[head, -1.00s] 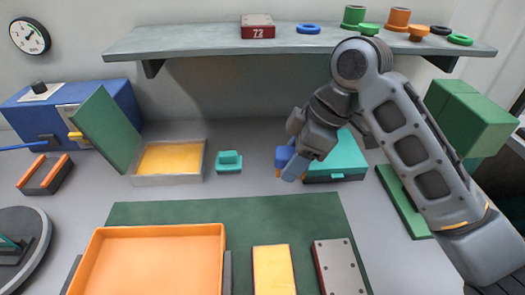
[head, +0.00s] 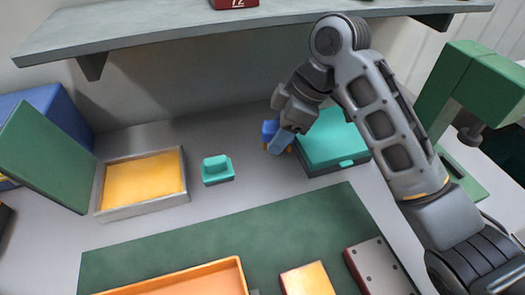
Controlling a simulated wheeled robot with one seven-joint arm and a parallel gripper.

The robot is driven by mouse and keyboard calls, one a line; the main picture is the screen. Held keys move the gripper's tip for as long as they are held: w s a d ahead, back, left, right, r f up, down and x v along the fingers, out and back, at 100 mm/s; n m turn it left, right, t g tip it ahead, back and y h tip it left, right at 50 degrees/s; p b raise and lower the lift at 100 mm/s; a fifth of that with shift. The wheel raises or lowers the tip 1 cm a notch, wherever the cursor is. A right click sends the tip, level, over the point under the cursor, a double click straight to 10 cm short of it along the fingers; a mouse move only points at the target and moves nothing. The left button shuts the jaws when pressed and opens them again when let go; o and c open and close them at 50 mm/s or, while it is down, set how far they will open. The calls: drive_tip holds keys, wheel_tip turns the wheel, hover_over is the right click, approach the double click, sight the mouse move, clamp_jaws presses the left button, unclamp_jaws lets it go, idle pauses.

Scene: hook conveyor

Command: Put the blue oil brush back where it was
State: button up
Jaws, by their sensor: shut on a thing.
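The blue oil brush (head: 271,133) is held in my gripper (head: 284,131) over the grey bench, just left of the teal box (head: 334,138). The gripper is shut on it, and the fingers and wrist hide much of the brush. A little orange shows near its lower end. I cannot tell whether the brush touches the bench. Further left is an open metal tray with a yellow pad (head: 143,181) and a raised green lid (head: 45,157).
A grey shelf (head: 200,38) runs above the back of the bench. A green press-like stand (head: 470,85) is at the right. In front, a green mat (head: 200,243) holds an orange tray (head: 185,280), a yellow block (head: 307,281) and a dark red-sided plate (head: 380,265).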

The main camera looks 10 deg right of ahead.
sight(263, 141)
drive_tip(key=a+f, duration=0.2)
drive_tip(key=a, duration=0.1)
drive_tip(key=shift+w+a, duration=0.15)
drive_tip(key=shift+f+p, duration=0.4)
drive_tip(key=shift+f, duration=1.6)
drive_tip(key=shift+f, duration=0.1)
drive_tip(key=o, duration=1.1)
drive_tip(key=b+v, duration=0.1)
drive_tip(key=v, duration=1.1)
drive_tip(key=shift+a, duration=0.1)
